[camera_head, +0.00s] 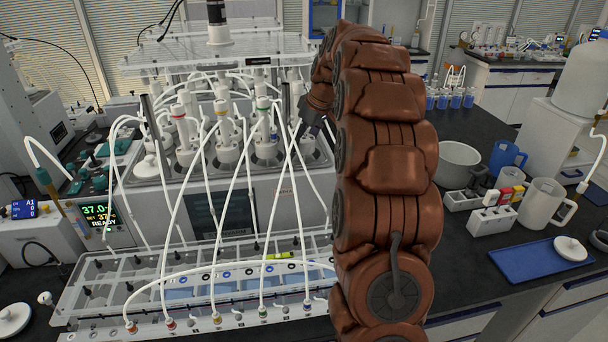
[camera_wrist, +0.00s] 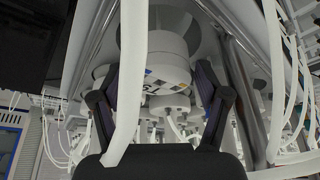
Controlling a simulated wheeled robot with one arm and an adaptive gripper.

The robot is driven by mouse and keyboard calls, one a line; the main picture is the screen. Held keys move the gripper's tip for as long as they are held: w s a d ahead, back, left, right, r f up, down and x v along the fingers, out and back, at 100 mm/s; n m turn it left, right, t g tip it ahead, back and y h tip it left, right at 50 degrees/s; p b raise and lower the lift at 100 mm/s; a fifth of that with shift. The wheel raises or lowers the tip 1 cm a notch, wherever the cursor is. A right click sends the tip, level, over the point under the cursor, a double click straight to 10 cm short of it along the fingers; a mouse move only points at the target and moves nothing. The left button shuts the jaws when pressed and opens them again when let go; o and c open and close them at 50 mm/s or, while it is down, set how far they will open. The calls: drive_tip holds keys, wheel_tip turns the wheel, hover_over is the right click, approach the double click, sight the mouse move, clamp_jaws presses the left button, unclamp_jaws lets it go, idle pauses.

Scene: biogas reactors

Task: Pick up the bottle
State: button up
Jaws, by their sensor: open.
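In the wrist view my gripper (camera_wrist: 157,80) is open. Its two dark fingers stand on either side of a white round bottle cap (camera_wrist: 170,62) with small coloured marks on its rim. I cannot tell whether either finger touches it. A white tube (camera_wrist: 131,70) crosses in front of the cap on the left. In the head view several white-capped bottles (camera_head: 228,150) stand in the grey water bath (camera_head: 150,205), with tubes attached.
Looping white tubes run from the caps to a clear-topped rack (camera_head: 200,262) in front. A clear plate (camera_head: 200,57) hangs over the bath. On the right counter are a white bowl (camera_head: 457,163), a white jug (camera_head: 543,203) and a blue tray (camera_head: 525,262).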

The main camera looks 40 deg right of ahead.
clamp_jaws()
idle(0.7)
